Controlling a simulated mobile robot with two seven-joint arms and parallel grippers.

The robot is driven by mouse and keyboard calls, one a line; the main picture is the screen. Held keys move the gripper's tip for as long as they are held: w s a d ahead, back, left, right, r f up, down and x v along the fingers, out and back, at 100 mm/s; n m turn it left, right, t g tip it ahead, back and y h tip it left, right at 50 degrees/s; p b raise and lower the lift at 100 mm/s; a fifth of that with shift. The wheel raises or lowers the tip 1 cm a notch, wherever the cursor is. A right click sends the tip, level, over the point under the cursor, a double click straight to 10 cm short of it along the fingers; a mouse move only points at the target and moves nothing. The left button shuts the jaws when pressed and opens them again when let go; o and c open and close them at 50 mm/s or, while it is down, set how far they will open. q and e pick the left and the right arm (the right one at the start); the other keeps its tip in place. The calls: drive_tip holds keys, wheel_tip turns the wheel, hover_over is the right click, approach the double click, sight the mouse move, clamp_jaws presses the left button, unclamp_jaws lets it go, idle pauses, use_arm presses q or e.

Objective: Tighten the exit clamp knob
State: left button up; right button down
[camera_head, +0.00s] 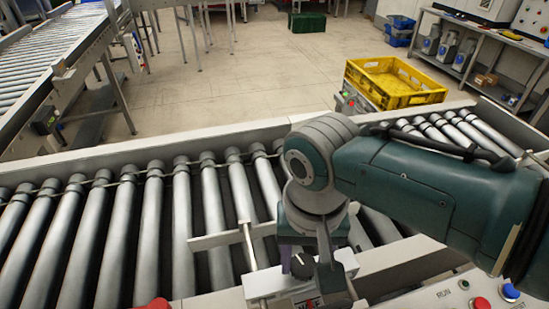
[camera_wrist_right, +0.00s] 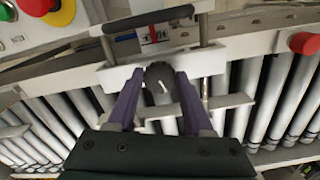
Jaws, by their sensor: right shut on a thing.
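The exit clamp knob (camera_head: 302,267) is a dark round knob on a pale metal block at the near edge of the roller conveyor. It also shows in the right wrist view (camera_wrist_right: 159,78), with a pale pointer line on its face. My right gripper (camera_head: 304,262) reaches down over it from the right. In the right wrist view its two purple fingers (camera_wrist_right: 157,88) lie on either side of the knob and grip it. A label with red and blue marks beside the knob is partly hidden. My left gripper is not in view.
A pale metal bar (camera_head: 247,245) stands over the rollers beside the knob. A red knob (camera_head: 155,303) sits on the near rail to the left. A control panel (camera_head: 455,297) with red and blue buttons is at near right. A yellow crate (camera_head: 395,82) stands beyond the conveyor.

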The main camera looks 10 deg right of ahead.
sight(303, 267)
drive_tip(key=shift+w+a+m+p, duration=0.1)
drive_tip(key=shift+m+p, duration=0.3)
drive_tip(key=shift+m, duration=1.2)
drive_tip(key=shift+c, duration=1.4)
unclamp_jaws()
wheel_tip(303, 267, up, 10)
drive_tip(key=p, duration=0.4)
